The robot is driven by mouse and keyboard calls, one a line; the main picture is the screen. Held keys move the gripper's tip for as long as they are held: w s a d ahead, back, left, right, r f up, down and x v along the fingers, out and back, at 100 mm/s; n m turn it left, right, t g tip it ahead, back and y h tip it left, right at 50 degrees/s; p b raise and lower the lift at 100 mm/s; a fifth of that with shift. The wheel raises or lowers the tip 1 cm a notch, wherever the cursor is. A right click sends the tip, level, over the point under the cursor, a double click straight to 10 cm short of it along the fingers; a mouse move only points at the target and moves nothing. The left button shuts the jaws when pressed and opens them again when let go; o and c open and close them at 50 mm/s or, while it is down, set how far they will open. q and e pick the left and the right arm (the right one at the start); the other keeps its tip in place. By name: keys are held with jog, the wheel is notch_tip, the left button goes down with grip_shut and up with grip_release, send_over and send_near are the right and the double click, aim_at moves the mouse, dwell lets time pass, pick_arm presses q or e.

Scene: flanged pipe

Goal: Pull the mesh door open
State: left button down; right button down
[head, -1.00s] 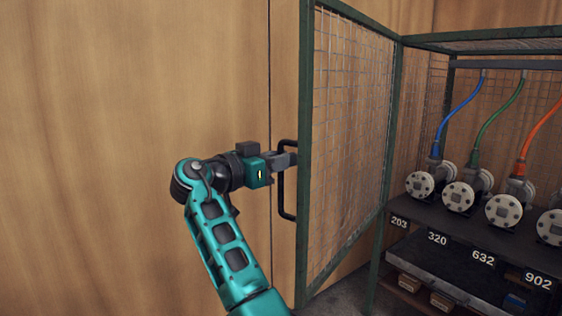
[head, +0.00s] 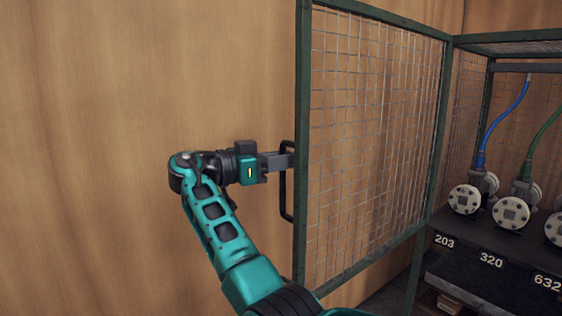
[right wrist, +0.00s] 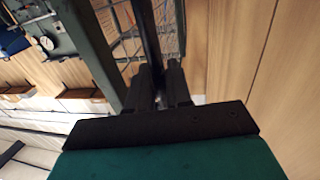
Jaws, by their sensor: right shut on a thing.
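The mesh door (head: 370,130) has a green frame with wire mesh and stands swung open at the left of the rack. Its black bar handle (head: 287,205) is on the door's free edge. My left gripper is not in view.
The rack at right holds flanged pipe ends (head: 510,212) with blue (head: 503,125) and green hoses, above a dark shelf labelled 203, 320 and 632. A wooden wall (head: 100,80) stands behind. The space left of the door looks clear.

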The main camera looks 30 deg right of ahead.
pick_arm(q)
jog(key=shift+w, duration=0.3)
pick_arm(e)
jog(key=shift+w, duration=0.35)
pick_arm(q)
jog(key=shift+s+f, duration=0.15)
pick_arm(e)
jog(key=c, duration=1.2)
grip_release()
pick_arm(q)
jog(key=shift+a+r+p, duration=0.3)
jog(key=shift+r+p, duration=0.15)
jog(key=shift+p, duration=0.3)
pick_arm(e)
jog(key=shift+w+a, duration=0.25)
jog(key=shift+a, duration=1.9)
jog(key=shift+w+a, duration=0.2)
jog(key=shift+a, duration=1.9)
jog(key=shift+w+a, duration=0.25)
jog(key=shift+a, duration=1.9)
